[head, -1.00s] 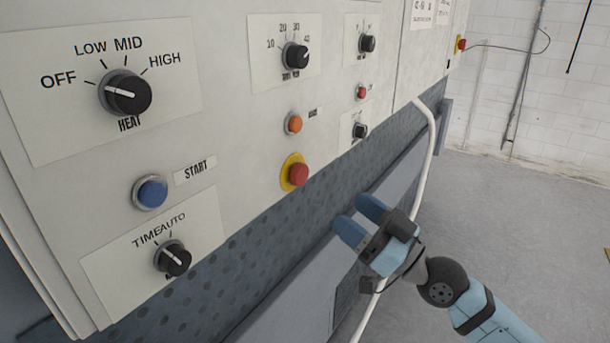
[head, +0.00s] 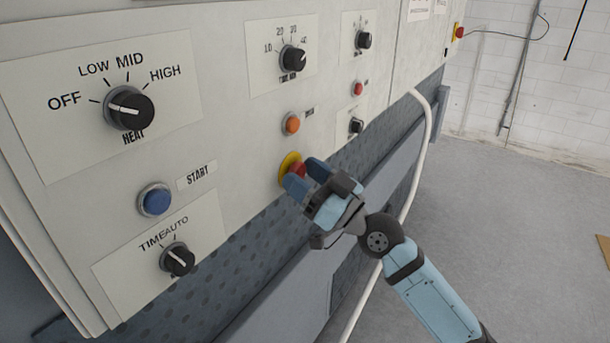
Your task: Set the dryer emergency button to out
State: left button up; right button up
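The dryer emergency button (head: 297,170) is a red mushroom button on a yellow round base, low on the white control panel. My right gripper (head: 304,176) is at the button, with its two blue fingers apart. One finger is in front of the button's lower part and the other is at its right side. The fingers partly hide the button, and I cannot tell whether they touch it. My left gripper is not in view.
An orange button (head: 291,124) sits just above the emergency button. A blue start button (head: 155,199), a heat knob (head: 129,109) and a time/auto knob (head: 177,259) are to the left. A white hose (head: 423,150) hangs at the right. Open floor lies further right.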

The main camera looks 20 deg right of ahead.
grip_shut()
jog(key=c, duration=0.9)
grip_release()
jog(key=shift+s+d, duration=0.3)
jog(key=shift+s, duration=0.1)
jog(key=shift+c, duration=0.2)
grip_shut()
jog(key=o, duration=1.1)
grip_release()
jog(key=shift+o, duration=0.7)
jog(key=shift+s+d, duration=0.1)
jog(key=shift+s, duration=0.05)
